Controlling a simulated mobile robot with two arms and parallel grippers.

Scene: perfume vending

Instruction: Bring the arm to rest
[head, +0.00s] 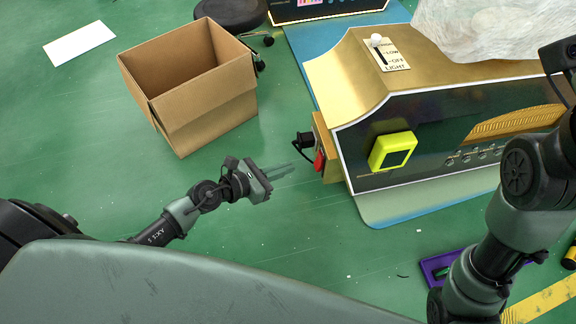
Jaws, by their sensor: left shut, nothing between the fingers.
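My left gripper (281,171) is in the middle of the head view, shut and empty, with its thin fingers pointing right. It hangs over the green floor, between the cardboard box and the gold and black machine (440,125). Its fingertips are a short way from the machine's left end, apart from it as far as I can see. My right arm comes in along the right edge and bends upward; its gripper is out of view.
An open, empty cardboard box (207,110) stands at the upper left. A black stool (232,14) is behind it. A yellow device (392,151) is on the machine's front. A purple tray (440,266) lies at the lower right.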

